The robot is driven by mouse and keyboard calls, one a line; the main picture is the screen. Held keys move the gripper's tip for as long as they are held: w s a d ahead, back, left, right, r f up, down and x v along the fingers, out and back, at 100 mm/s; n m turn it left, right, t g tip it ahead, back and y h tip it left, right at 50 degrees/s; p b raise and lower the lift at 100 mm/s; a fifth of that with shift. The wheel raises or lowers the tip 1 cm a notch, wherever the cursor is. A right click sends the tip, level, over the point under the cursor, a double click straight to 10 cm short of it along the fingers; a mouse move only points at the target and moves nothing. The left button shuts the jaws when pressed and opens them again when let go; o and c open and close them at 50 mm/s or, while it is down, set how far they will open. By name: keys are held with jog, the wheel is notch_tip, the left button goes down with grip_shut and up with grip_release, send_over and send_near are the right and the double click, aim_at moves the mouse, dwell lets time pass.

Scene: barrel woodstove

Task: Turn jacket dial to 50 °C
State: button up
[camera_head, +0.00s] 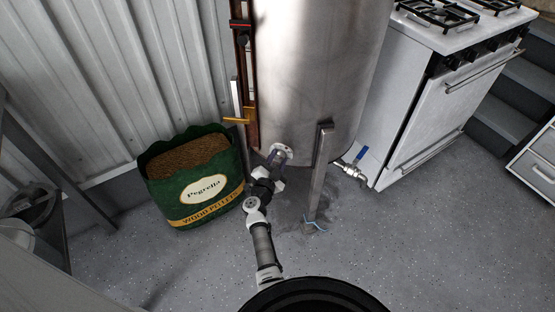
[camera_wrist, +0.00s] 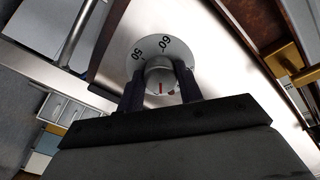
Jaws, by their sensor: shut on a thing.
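The jacket dial is a pale round plate (camera_wrist: 149,44) on the steel tank (camera_head: 310,70), with the numbers 50 and 60 showing at its upper edge in the wrist view. Its round knob (camera_wrist: 158,64) sits between the two dark fingers of my gripper (camera_wrist: 160,82), which is shut on it. Red marks show on the knob's near face, but I cannot tell which number they point to. The fingers hide the sides and lower part of the scale. In the head view my gripper (camera_head: 272,172) reaches up to the dial (camera_head: 282,152) low on the tank.
A green wood pellets bag (camera_head: 192,190) stands left of my arm. A metal leg (camera_head: 319,175) stands close on the right, with a blue-handled tap (camera_head: 352,168) beyond it. A brass handle (camera_head: 237,119) sits up and left. A white stove (camera_head: 440,90) is at the right.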

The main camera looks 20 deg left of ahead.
jog(key=m, duration=0.6)
jog(key=shift+f+b, duration=0.1)
jog(key=shift+b, duration=0.3)
jog(key=m+b, duration=0.2)
jog(key=m, duration=0.4)
jog(key=shift+m, duration=0.4)
jog(key=m+b, duration=0.2)
jog(key=m, duration=0.4)
jog(key=shift+b, duration=0.3)
jog(key=m+b, duration=0.2)
jog(key=m, duration=0.2)
jog(key=shift+m+b, duration=0.5)
jog(key=shift+m, duration=0.8)
jog(key=shift+r, duration=0.2)
jog(key=o, duration=1)
